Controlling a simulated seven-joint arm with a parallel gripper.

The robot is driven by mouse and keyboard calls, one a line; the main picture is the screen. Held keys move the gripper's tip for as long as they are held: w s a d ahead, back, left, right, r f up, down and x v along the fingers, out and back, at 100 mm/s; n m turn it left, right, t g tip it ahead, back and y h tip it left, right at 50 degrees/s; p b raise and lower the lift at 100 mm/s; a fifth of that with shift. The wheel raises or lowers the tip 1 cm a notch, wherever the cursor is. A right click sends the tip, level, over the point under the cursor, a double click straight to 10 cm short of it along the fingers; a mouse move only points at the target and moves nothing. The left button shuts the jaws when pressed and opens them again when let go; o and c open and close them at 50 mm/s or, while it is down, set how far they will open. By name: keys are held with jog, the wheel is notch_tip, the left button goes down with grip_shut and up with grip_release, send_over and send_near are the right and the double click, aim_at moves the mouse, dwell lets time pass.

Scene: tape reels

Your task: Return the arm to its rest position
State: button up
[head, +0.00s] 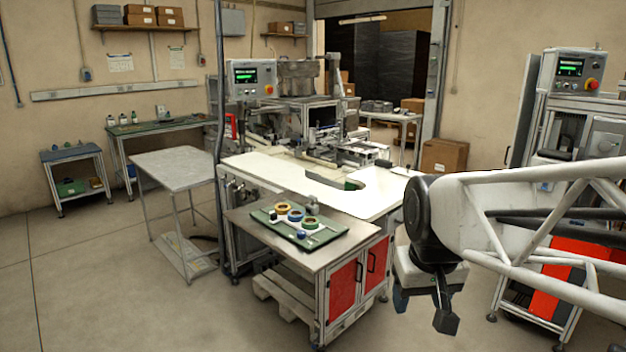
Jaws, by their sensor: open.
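My gripper (446,318) hangs at the lower right of the head view, at the end of my white arm. It points down and holds nothing that I can see. It is well to the right of the metal-topped cart (245,222) and apart from it. On the cart lies a green tray (325,236) with yellow, blue and green tape reels (295,215) and small dark pieces on it.
A machine with a white worktop (290,176) stands behind the cart. A bare grey table (175,170) is to its left. A control cabinet (570,100) stands at the right, behind my arm. The floor at the front left is clear.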

jog(key=s+d+f+m, duration=0.1)
jog(key=s+f, duration=0.3)
jog(key=s, duration=0.6)
jog(key=shift+d+f, duration=0.2)
jog(key=shift+f, duration=0.05)
